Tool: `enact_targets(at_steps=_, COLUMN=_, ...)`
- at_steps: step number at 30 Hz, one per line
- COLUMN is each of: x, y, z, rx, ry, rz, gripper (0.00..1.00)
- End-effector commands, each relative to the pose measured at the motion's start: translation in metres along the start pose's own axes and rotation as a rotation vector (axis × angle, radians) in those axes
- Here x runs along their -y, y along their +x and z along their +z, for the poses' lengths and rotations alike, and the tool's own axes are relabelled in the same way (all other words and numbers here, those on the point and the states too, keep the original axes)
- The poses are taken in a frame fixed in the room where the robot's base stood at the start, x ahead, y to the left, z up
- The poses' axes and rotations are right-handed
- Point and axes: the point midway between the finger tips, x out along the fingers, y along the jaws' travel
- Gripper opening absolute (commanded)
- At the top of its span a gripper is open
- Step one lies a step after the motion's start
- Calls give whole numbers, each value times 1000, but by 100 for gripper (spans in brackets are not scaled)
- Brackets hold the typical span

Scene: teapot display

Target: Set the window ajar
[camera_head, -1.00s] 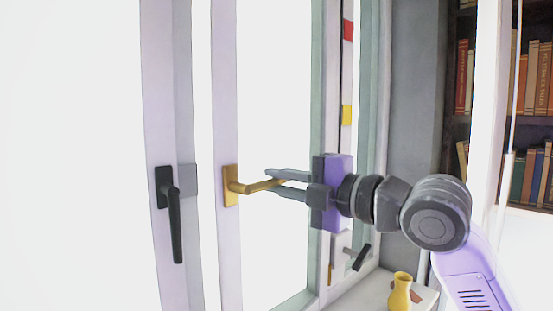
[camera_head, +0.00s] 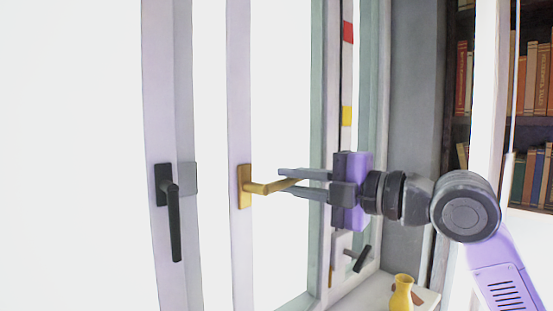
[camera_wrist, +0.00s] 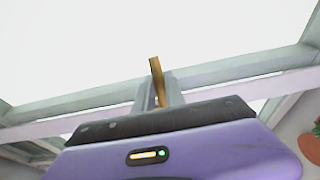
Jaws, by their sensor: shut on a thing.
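The window sash (camera_head: 239,100) has a pale frame and a gold lever handle (camera_head: 252,188) on its upright. The lever points right and lies about level. My gripper (camera_head: 284,183) comes from the right, with its two grey fingers shut around the outer part of the lever. In the wrist view the gold handle (camera_wrist: 156,72) stands up between the fingers, which are partly hidden by my gripper's body. A pale frame upright with a black handle (camera_head: 174,215) stands to the left; this black handle points down.
A yellow vase (camera_head: 401,293) stands on the sill at lower right, below my arm. A small dark lever (camera_head: 361,258) is behind my gripper. Red (camera_head: 347,32) and yellow (camera_head: 346,115) patches show on the window beyond. A bookshelf (camera_head: 530,120) is at the far right.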

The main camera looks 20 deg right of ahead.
Motion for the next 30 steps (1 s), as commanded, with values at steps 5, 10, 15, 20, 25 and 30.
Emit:
enact_targets(at_steps=5, x=0, y=-4, z=2, rx=-11, ry=-1, rz=0, gripper=0)
enact_targets(at_steps=10, x=0, y=-4, z=1, rx=-12, ry=-1, rz=0, gripper=0)
enact_targets(at_steps=15, x=1, y=-6, z=2, rx=-16, ry=0, rz=0, gripper=0)
enact_targets(at_steps=20, x=2, y=-12, z=4, rx=-36, ry=0, rz=-2, gripper=0)
enact_targets(at_steps=25, x=2, y=-20, z=6, rx=-61, ry=0, rz=-3, gripper=0)
enact_targets(at_steps=30, x=1, y=-27, z=7, rx=-86, ry=0, rz=-1, gripper=0)
